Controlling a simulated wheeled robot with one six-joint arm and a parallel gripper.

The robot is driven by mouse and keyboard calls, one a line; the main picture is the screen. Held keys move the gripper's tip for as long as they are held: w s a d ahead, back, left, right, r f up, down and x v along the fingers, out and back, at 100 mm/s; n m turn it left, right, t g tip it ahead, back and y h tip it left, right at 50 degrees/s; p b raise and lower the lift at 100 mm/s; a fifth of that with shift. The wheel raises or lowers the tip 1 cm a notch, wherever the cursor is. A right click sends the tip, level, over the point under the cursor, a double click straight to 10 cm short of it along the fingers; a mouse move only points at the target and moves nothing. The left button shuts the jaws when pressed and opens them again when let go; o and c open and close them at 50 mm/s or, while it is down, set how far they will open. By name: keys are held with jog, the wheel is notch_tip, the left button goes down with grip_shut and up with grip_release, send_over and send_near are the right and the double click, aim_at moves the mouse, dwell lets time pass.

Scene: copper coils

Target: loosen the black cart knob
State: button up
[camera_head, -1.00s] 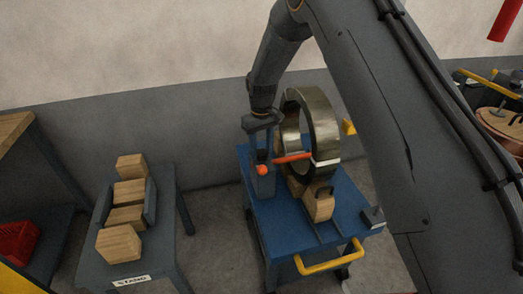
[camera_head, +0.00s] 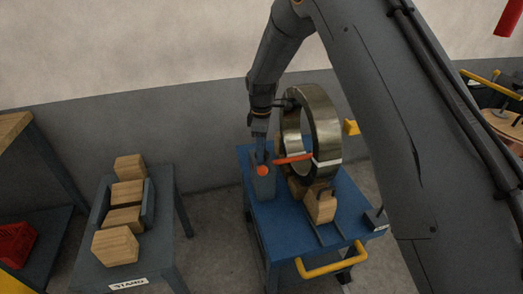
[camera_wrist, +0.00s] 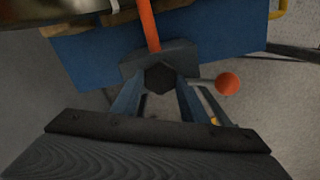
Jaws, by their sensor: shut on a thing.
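The black knob (camera_wrist: 160,77) shows as a dark hexagonal shape in the wrist view, on top of a blue-grey post at the edge of the blue cart (camera_head: 337,205). My gripper (camera_wrist: 160,88) has a finger on each side of the knob and is shut on it. In the head view my gripper (camera_head: 261,156) points down onto the post (camera_head: 262,187), and the knob is hidden there. An orange ball on a short lever (camera_wrist: 228,84) sticks out beside the post. An orange strap (camera_head: 293,158) runs from the post across the coil.
A metal coil (camera_head: 325,125) stands upright on the cart against wooden blocks (camera_head: 321,206), close beside my gripper. The cart has a yellow handle (camera_head: 330,262). At left, a grey stand (camera_head: 90,262) holds several wooden blocks. A red crate (camera_head: 15,243) sits farther left.

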jog(key=shift+w+a+r+n, duration=0.1)
jog(key=shift+a+n, duration=0.05)
jog(key=shift+n, duration=1.05)
jog(key=o, duration=1.1)
jog(key=shift+c, duration=0.2)
jog(key=shift+r+b, duration=0.7)
jog(key=shift+r, duration=3.15)
